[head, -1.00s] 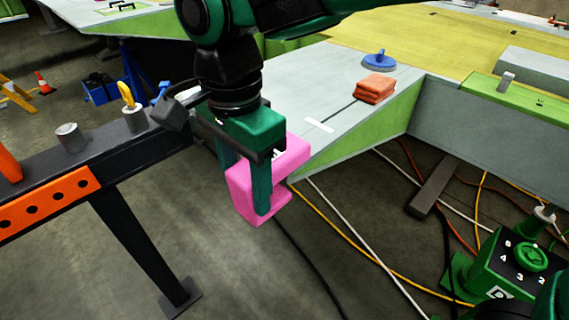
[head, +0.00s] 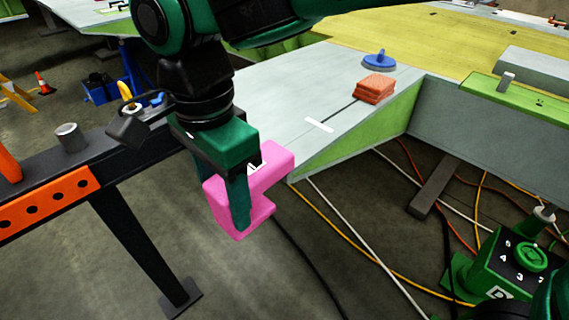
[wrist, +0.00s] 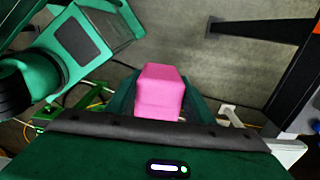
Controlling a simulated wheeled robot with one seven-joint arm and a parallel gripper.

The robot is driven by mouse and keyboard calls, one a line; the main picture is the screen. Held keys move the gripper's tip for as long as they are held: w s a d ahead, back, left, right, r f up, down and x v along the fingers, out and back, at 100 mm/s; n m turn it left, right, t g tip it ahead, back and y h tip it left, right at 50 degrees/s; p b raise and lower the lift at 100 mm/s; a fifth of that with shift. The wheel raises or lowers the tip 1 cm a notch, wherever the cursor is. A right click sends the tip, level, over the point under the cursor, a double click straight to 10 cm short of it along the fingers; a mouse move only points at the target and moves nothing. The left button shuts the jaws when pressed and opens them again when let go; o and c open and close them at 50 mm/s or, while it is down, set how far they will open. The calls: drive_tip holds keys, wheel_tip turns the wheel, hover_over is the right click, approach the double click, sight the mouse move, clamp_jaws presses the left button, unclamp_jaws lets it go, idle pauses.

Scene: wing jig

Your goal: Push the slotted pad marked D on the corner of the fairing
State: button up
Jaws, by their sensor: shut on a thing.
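The pink slotted pad (head: 272,165) is held in my gripper (head: 236,208) in the head view. Its slot opens to the right. A white mark shows on it beside the finger, partly hidden, and I cannot read the letter. One green finger lies across the pad's near side; the other is mostly hidden. The pad also fills the space between the fingers in the wrist view (wrist: 159,92). The fairing (head: 290,105) is a pale panel with a green edge. Its near corner is just right of and behind the pad; I cannot tell whether they touch.
A dark beam with an orange holed plate (head: 45,207) and a grey cylinder (head: 70,137) stands left. Folded orange cloths (head: 374,88) and a blue suction-cup-like disc (head: 379,60) lie on the fairing. Cables cross the floor. A green control box (head: 505,262) stands lower right.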

sight(270, 169)
idle(0.3)
drive_tip(key=shift+w+d+r, duration=0.15)
drive_tip(key=shift+w+d, duration=0.65)
drive_tip(key=shift+w, duration=0.15)
idle(0.3)
drive_tip(key=shift+w+d+f, duration=0.15)
drive_tip(key=shift+w+d, duration=0.95)
drive_tip(key=shift+w, duration=0.15)
drive_tip(key=shift+w+d+f, duration=0.1)
drive_tip(key=shift+w+d, duration=0.95)
drive_tip(key=shift+w, duration=0.2)
idle(0.8)
drive_tip(key=o, duration=1.2)
drive_tip(key=shift+c, duration=0.2)
drive_tip(key=shift+o, duration=0.4)
drive_tip(key=shift+r, duration=0.1)
